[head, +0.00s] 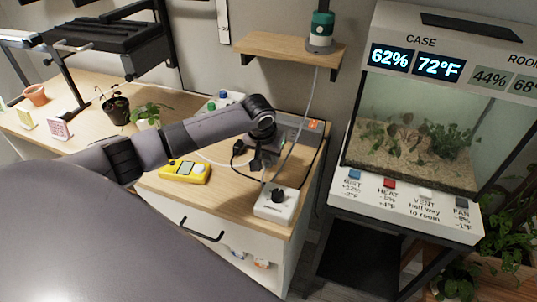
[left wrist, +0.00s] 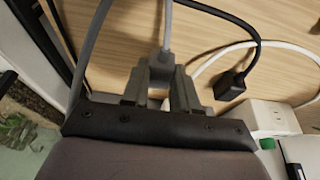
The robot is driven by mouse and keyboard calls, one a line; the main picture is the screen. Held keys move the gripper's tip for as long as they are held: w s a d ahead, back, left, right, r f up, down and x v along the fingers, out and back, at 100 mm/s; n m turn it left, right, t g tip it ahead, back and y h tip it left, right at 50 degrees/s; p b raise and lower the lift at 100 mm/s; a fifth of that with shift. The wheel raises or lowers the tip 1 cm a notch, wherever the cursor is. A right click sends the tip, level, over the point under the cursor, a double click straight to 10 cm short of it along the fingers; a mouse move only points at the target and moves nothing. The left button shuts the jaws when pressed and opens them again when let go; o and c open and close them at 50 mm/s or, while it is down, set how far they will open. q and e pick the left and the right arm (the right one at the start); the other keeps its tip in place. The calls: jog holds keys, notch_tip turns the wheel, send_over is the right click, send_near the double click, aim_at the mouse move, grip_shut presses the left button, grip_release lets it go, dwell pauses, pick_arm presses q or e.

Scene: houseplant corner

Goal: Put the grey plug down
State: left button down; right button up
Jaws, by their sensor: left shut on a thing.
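The grey plug (left wrist: 161,60) sits between the fingers of my left gripper (left wrist: 161,80) in the left wrist view, with its grey cable running away over the wood top. My left gripper (head: 262,163) is shut on it and points down over the right part of the wooden counter (head: 228,195) in the head view. The fingers hide most of the plug there. I cannot tell whether the plug touches the counter. My right gripper is not in view.
A black plug (head: 238,148) lies beside the gripper; it also shows in the left wrist view (left wrist: 229,85). A white box with a black knob-like part (head: 274,203) is in front. A yellow meter (head: 185,172) lies left. Cables cross the counter. The terrarium (head: 410,140) stands right.

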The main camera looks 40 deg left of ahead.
pick_arm(q)
jog(key=shift+f, duration=0.2)
jog(key=shift+f, duration=0.15)
jog(key=c, duration=0.9)
grip_release()
jog(key=shift+o, duration=0.2)
jog(key=a+v, duration=0.1)
jog(key=v, duration=1.1)
jog(key=shift+d+r+p, duration=0.35)
jog(key=shift+d+r, duration=0.1)
jog(key=shift+d, duration=0.1)
